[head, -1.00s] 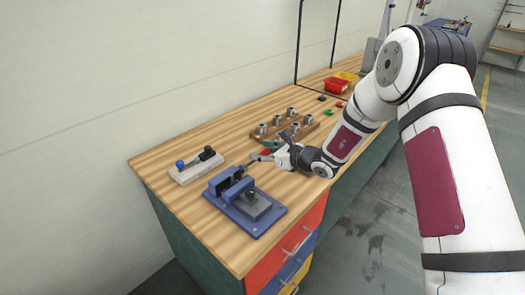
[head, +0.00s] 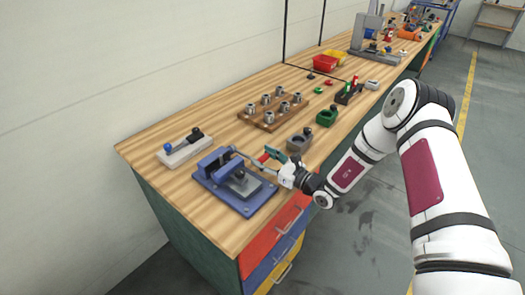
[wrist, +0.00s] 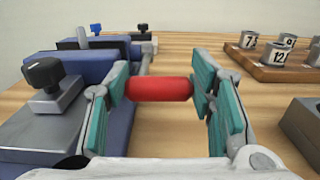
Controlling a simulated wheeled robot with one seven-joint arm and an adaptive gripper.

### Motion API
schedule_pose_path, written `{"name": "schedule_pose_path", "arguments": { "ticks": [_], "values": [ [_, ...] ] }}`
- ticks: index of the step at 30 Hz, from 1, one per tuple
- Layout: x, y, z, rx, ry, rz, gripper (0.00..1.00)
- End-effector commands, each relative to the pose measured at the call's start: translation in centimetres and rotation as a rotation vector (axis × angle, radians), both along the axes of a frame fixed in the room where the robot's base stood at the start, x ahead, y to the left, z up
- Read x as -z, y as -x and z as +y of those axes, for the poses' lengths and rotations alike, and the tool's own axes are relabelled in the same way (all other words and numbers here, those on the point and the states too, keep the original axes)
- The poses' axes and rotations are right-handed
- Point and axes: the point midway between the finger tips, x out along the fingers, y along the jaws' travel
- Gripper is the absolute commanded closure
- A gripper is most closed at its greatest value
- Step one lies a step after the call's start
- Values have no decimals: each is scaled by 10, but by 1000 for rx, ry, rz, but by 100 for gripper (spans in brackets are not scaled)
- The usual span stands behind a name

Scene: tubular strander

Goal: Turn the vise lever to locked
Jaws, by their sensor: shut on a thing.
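The blue vise (head: 236,180) stands near the front left of the bench, with a grey block carrying a black knob (wrist: 44,74) on its base. Its lever (head: 240,153) is a grey rod running from the vise toward my gripper, ending in a red grip (wrist: 160,88). My gripper (head: 268,157), with teal finger pads, is shut on the red grip, one pad at each end of it in the wrist view. The lever's far end joins the vise behind the grip. No locked mark is readable.
A wooden block with several numbered metal pieces (head: 274,112) stands behind. A pale plate with a blue-knobbed handle (head: 184,148) lies left of the vise. A grey block (head: 299,141) and a green block (head: 327,116) stand right of my gripper.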

Motion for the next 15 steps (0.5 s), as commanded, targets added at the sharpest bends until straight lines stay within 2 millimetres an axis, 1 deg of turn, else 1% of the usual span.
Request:
{"name": "schedule_pose_path", "arguments": {
  "ticks": [1, 3, 15],
  "values": [
    [7, 1, -2, 0, 8, 10, 100],
    [11, 1, -2, 0, 11, 11, 100],
    [21, 3, -2, 0, 15, 15, 100]
  ]
}}
